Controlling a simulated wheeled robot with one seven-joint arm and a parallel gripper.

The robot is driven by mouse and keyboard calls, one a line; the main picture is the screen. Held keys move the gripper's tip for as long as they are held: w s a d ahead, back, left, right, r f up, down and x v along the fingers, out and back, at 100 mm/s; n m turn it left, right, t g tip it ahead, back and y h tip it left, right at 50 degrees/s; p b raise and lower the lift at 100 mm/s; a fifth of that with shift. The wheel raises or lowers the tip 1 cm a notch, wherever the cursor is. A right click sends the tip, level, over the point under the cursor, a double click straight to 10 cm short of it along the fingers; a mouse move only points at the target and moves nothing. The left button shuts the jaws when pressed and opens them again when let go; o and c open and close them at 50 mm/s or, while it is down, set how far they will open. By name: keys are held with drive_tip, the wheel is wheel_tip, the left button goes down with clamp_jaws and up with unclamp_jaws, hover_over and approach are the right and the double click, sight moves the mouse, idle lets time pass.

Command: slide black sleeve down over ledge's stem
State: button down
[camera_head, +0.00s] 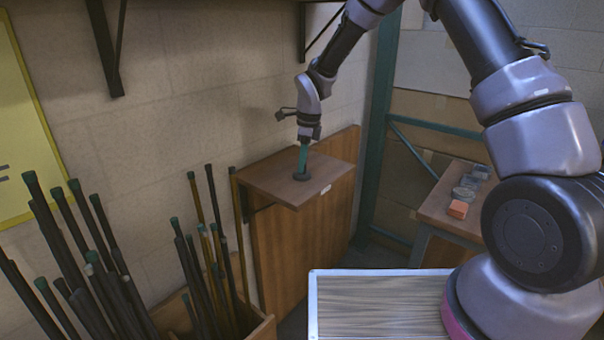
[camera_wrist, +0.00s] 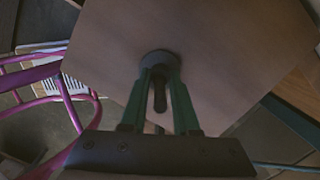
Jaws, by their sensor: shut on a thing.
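The wooden ledge (camera_head: 265,185) juts from the wall in the head view and fills much of the wrist view (camera_wrist: 215,50). My gripper (camera_head: 302,170) points down at it, its green fingers shut on a dark round piece, apparently the black sleeve (camera_wrist: 158,57), low at the ledge's top. In the wrist view my gripper (camera_wrist: 160,72) has a thin dark stem (camera_wrist: 160,98) standing between its fingers. The sleeve seems to be around the stem close to the ledge. The fingertips hide where sleeve, stem and ledge meet, so I cannot tell whether the sleeve touches the ledge.
Several dark rods (camera_head: 75,235) stand in a wooden bin (camera_head: 262,328) at lower left. A wall bracket (camera_head: 105,50) hangs above left. The ledge around the stem is clear.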

drive_tip(key=c, duration=0.6)
unclamp_jaws()
drive_tip(key=shift+r, duration=0.1)
